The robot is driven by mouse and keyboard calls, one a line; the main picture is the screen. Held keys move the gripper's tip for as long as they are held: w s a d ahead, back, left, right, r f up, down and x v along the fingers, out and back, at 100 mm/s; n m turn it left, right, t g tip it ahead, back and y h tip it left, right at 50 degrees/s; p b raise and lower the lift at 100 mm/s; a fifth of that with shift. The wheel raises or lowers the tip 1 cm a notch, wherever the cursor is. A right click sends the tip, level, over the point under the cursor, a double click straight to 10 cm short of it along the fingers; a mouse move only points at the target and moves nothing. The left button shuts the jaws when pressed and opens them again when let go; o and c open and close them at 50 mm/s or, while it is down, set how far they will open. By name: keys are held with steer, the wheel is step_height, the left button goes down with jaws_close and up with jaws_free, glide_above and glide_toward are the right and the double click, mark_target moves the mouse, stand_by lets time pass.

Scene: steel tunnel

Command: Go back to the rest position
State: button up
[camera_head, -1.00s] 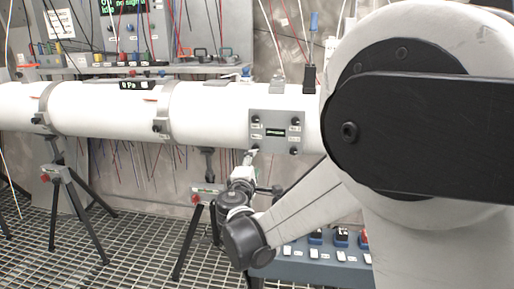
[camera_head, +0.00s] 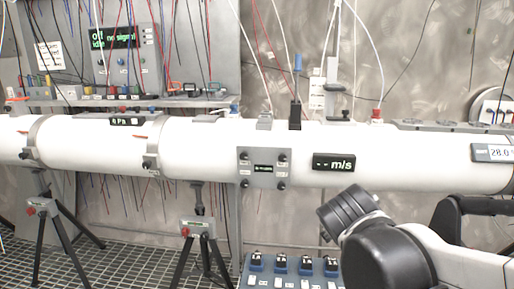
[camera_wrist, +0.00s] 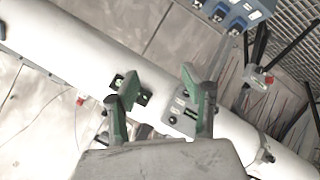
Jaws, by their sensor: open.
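My gripper (camera_wrist: 154,92) shows in the wrist view with its two green fingers spread apart and nothing between them. Beyond the fingers is the long white pipe (camera_wrist: 75,45), which runs diagonally across that view. I cannot tell the exact gap to it. In the head view my arm is folded at the lower right, in front of the pipe (camera_head: 400,150), and the gripper's fingers cannot be made out there. The grey panel (camera_head: 264,168) on the pipe is clear of my arm, as is the black m/s display (camera_head: 334,162).
A blue box with switches (camera_head: 290,268) stands below the pipe. Tripod stands (camera_head: 198,230) hold the pipe over a grated floor (camera_head: 120,262). Hanging cables and a shelf of instruments (camera_head: 125,101) are at the back left. A 28.0 display (camera_head: 493,152) is at the right.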

steer(key=s+f+m+g+y+p, duration=0.1)
steer(key=s+m, duration=0.4)
steer(key=s, duration=1.1)
steer(key=shift+d+f+m+g+y+p, duration=0.15)
steer(key=shift+m+g+y+p, duration=0.15)
steer(key=shift+g+y+p, duration=0.75)
steer(key=shift+t, duration=0.35)
